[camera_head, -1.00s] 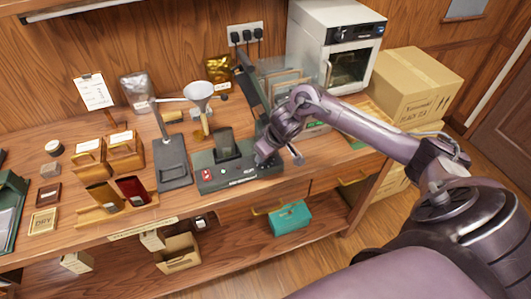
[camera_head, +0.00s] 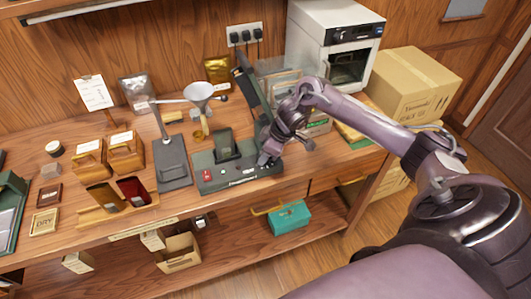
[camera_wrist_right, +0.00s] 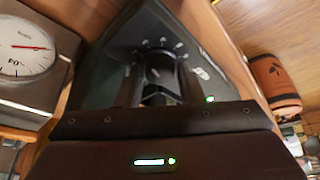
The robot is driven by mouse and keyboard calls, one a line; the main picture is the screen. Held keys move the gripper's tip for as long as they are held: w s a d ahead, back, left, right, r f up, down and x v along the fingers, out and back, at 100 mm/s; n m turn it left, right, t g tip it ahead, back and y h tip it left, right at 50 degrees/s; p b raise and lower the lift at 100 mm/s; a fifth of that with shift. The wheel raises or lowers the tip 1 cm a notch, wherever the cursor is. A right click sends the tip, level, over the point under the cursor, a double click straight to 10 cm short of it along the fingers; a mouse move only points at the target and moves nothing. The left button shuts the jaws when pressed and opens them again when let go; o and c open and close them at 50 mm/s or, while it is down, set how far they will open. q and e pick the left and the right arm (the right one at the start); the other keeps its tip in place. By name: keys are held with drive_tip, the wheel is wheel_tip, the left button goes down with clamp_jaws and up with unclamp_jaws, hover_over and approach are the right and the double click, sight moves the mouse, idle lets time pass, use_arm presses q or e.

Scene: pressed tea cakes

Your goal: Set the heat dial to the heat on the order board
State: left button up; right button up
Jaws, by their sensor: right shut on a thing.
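The order board (camera_head: 94,93) is a white sheet standing at the back left of the bench; its writing is too small to read. The dark green press (camera_head: 238,178) sits at the bench's front edge, with a red switch on its left. My right gripper (camera_head: 268,158) is at the press's right front end. In the right wrist view its fingers are shut on the dark heat dial (camera_wrist_right: 158,72), with pale marks in an arc around it. The dial's pointer and setting cannot be made out. My left gripper is not in view.
Wooden holders (camera_head: 128,155) and a tray with dark and red packets are further left. A white oven (camera_head: 335,40) and cardboard box (camera_head: 412,85) are behind my right arm. A round gauge (camera_wrist_right: 22,45) shows in the wrist view.

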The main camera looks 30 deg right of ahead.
idle(0.3)
drive_tip(key=o, duration=1)
drive_tip(key=b+v, duration=0.1)
drive_tip(key=v, duration=0.5)
drive_tip(key=shift+s+d+r, duration=0.1)
drive_tip(key=shift+d+r, duration=0.05)
drive_tip(key=shift+r, duration=0.25)
drive_tip(key=shift+s+d+r, duration=0.1)
drive_tip(key=shift+r, duration=0.35)
